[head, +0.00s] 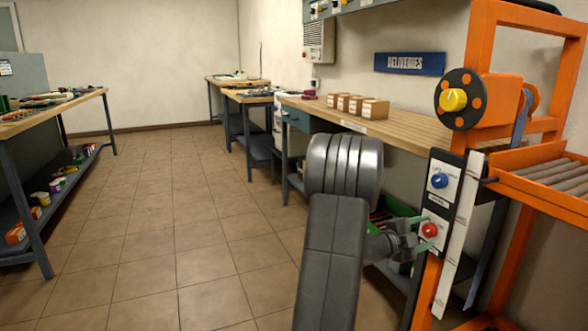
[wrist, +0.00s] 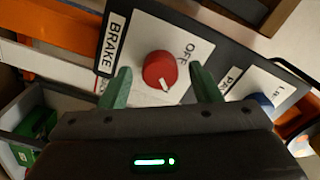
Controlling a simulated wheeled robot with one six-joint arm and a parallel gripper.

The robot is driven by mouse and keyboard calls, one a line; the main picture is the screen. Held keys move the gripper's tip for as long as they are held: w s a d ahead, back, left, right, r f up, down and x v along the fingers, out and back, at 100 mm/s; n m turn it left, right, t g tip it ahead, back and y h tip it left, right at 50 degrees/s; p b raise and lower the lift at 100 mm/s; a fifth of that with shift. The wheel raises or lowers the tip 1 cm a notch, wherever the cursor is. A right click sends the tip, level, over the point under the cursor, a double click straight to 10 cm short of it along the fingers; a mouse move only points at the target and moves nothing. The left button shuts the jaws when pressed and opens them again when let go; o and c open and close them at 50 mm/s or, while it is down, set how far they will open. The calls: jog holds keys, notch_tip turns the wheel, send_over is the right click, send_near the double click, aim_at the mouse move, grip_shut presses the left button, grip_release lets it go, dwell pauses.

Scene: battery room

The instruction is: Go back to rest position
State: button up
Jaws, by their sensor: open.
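My gripper (head: 418,240) is at the lower part of the control panel on the orange frame. In the wrist view, the open green fingers of my gripper (wrist: 158,88) stand on either side of a red knob (wrist: 160,69) on a white plate lettered BRAKE and OFF. A gap shows between the knob and each finger in that view. The red knob also shows in the head view (head: 430,230), close to the fingertips. My grey arm reaches across the lower middle of the head view and hides part of the bench behind.
A blue knob (head: 439,181) sits above the red one, and a yellow knob (head: 453,100) is higher on the orange frame (head: 483,40). A roller conveyor (head: 550,178) extends right. A wooden bench (head: 400,122) with small boxes stands behind my arm. The tiled floor at left is clear.

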jog(key=n+p, duration=0.3)
jog(key=shift+r+n, duration=0.2)
jog(key=shift+n, duration=0.1)
jog(key=n+p, duration=0.4)
jog(key=shift+p, duration=0.3)
jog(key=n+p, duration=0.4)
jog(key=shift+f+n+p, duration=0.2)
jog(key=shift+n+p, duration=1.05)
jog(key=shift+n, duration=0.35)
jog(key=shift+a, duration=0.1)
